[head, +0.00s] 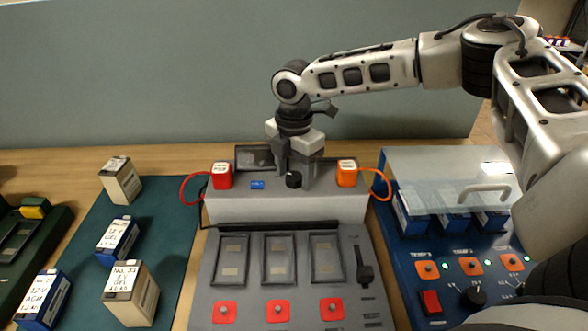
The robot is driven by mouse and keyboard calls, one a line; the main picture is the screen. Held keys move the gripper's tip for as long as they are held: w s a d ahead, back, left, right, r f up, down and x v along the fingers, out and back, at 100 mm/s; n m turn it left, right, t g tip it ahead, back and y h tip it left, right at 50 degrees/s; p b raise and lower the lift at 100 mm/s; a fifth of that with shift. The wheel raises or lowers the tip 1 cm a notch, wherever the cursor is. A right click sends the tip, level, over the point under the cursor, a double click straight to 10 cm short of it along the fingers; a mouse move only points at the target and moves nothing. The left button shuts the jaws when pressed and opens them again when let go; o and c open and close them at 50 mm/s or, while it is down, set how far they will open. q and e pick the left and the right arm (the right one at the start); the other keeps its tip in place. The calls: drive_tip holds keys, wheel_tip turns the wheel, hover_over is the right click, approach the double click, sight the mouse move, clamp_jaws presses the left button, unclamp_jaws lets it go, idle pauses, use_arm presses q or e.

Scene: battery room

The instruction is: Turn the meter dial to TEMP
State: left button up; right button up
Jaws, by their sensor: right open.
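The meter (230,208) is a grey box at the back middle of the bench, with a dark display partly hidden behind my gripper. Its black dial (293,181) stands on the top face, right of a small blue label. My right gripper (295,175) points down over the meter with its jaws open. One finger is on each side of the dial in the picture; I cannot tell whether either touches it. The TEMP mark and the dial's pointer are too small to read. My left gripper is not in view.
A red plug (221,176) and an orange plug (346,174) with cables flank the dial. In front is a grey tray panel (252,291) with red buttons. Labelled batteries stand on a green mat (175,227) at left. A blue station (405,281) with a clear cover is at right.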

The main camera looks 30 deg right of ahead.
drive_tip(key=c, duration=1)
drive_tip(key=shift+o, duration=0.2)
drive_tip(key=m, duration=0.2)
drive_tip(key=shift+m, duration=0.4)
drive_tip(key=m, duration=1.2)
drive_tip(key=shift+m, duration=0.3)
drive_tip(key=m, duration=0.6)
drive_tip(key=shift+r, duration=0.1)
drive_tip(key=shift+m, duration=0.4)
